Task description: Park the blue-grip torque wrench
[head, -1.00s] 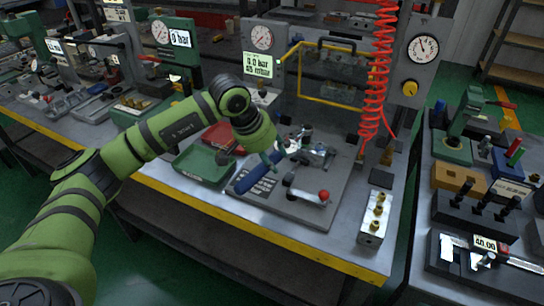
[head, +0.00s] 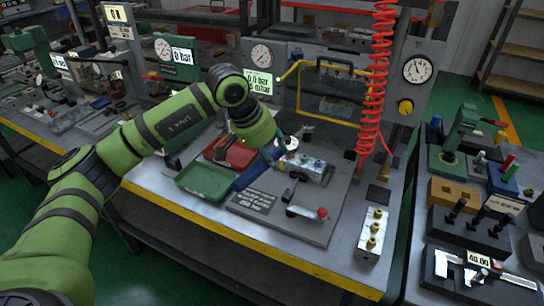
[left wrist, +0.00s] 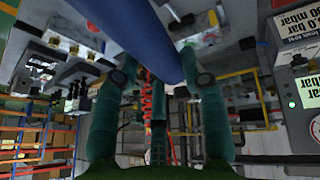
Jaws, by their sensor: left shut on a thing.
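The blue-grip torque wrench (head: 248,176) is held in my left gripper (head: 278,153). Its blue grip slants down to the left in the head view, between the green tray and the grey fixture plate. In the left wrist view the thick blue grip (left wrist: 132,38) crosses between my green fingers, which are shut on it. The wrench's far end is hidden behind my gripper. I cannot tell whether the wrench touches anything below. A valve block (head: 308,168) stands on the fixture plate (head: 312,232), just right of my gripper. My right gripper is not in view.
A green tray (head: 203,184) and a red tray (head: 237,153) lie left of the plate. A lever with a red knob (head: 321,212) is at the plate's front. A red coiled hose (head: 372,95) hangs at right. A brass-fitting block (head: 372,235) stands near the front edge.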

